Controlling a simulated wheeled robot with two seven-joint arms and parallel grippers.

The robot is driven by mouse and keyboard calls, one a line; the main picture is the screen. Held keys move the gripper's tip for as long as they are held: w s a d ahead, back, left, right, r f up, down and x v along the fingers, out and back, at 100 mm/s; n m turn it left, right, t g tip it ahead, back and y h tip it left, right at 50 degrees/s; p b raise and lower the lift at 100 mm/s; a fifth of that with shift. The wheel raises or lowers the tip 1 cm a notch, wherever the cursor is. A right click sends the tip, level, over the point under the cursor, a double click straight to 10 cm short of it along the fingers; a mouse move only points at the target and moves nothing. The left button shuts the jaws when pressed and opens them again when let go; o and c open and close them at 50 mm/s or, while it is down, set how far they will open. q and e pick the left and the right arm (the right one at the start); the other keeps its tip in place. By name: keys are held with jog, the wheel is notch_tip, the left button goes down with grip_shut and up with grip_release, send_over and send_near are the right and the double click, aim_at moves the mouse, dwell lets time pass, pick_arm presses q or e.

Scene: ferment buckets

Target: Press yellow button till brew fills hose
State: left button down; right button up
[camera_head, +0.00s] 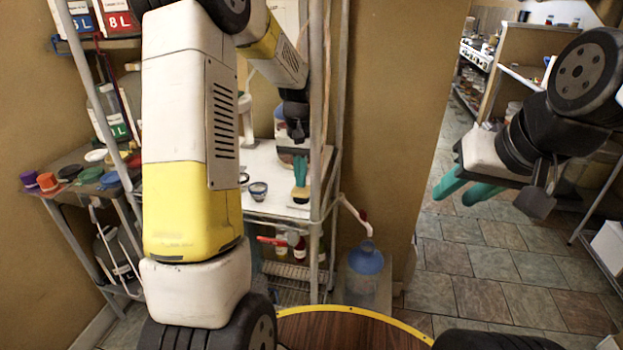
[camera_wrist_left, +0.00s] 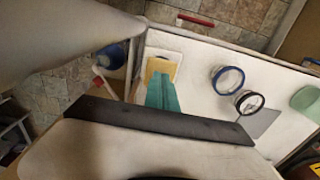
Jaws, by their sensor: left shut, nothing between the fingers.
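The yellow button (camera_head: 300,196) sits on a white shelf at the middle of the head view; the left wrist view also shows its yellow face (camera_wrist_left: 153,66) on a white base. My left gripper (camera_head: 300,182) is shut and empty, with its green fingertips pointing down over the button. The fingers hide part of the yellow face, and I cannot tell whether they touch it. I cannot see brew in the hose. My right gripper (camera_head: 455,200) is open and empty at the right.
The white shelf (camera_head: 270,207) has metal posts and carries a small blue-rimmed cup (camera_head: 258,191). Bottles stand on the rack below. Coloured lids lie on a side table (camera_head: 60,165) at the left. The tiled floor (camera_head: 480,270) at the right is clear.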

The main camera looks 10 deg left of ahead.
pick_arm(q)
jog(key=shift+r, duration=0.4)
jog(key=shift+f, duration=0.2)
jog(key=shift+f, duration=1.35)
jog(key=shift+r, duration=1.55)
